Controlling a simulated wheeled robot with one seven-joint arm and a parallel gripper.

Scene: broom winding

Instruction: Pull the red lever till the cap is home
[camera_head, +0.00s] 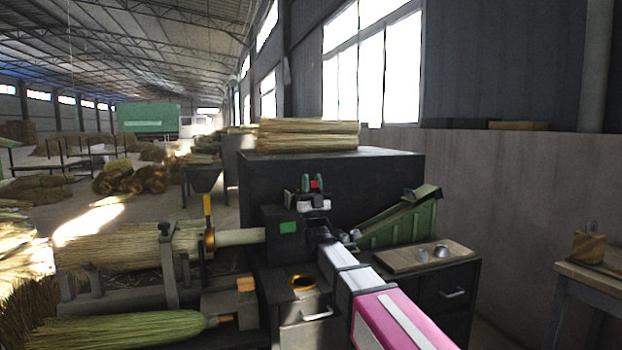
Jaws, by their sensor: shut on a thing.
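My gripper (313,184) is at the top front of the dark machine (390,180). A pale handle (238,237) runs from the machine's black head (283,232) to a brass ring (209,241) at the straw bundle (125,250). Small silver caps (441,251) lie on a wooden board (400,262) at right. I cannot tell which cap the task means.
A green chute (395,222) slopes up to the right. A straw bundle (308,135) lies on the machine's top. A green-yellow broom (120,330) lies at lower left. A brass-rimmed opening (302,281) is below the head. A wooden table (590,278) stands at right.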

